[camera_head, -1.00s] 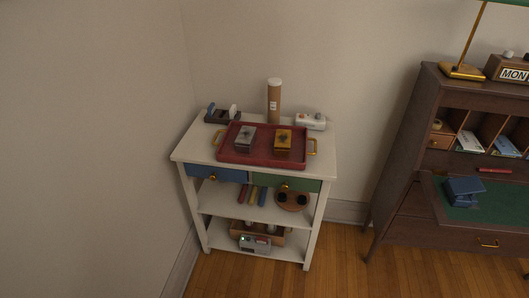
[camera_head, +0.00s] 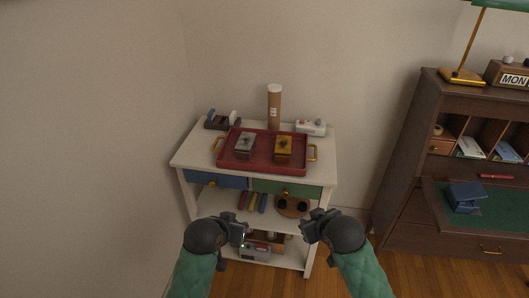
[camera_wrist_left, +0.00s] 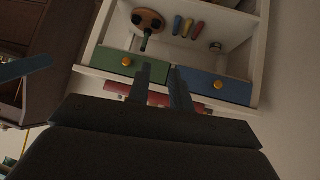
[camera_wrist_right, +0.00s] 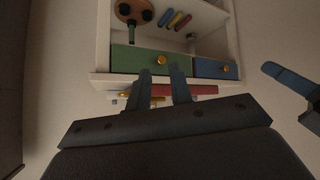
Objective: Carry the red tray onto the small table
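The red tray (camera_head: 262,164) lies flat on top of a white shelf unit (camera_head: 186,153), with a gold handle at each end. It carries a grey box (camera_head: 245,145) and a yellow-gold box (camera_head: 283,149). My left gripper (camera_head: 240,235) and my right gripper (camera_head: 309,226) are in front of the unit, below the tray and apart from it. Both are empty, with a gap between the fingers in the left wrist view (camera_wrist_left: 160,82) and right wrist view (camera_wrist_right: 163,80). A red strip of the tray shows beyond the fingers there. No separate small table shows.
Behind the tray stand a cardboard tube (camera_head: 274,108), a white device (camera_head: 311,127) and a dark holder (camera_head: 221,120). The unit has a blue drawer (camera_head: 217,180), a green drawer (camera_head: 288,189) and filled shelves. A dark desk (camera_head: 411,170) stands right; a wall is left.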

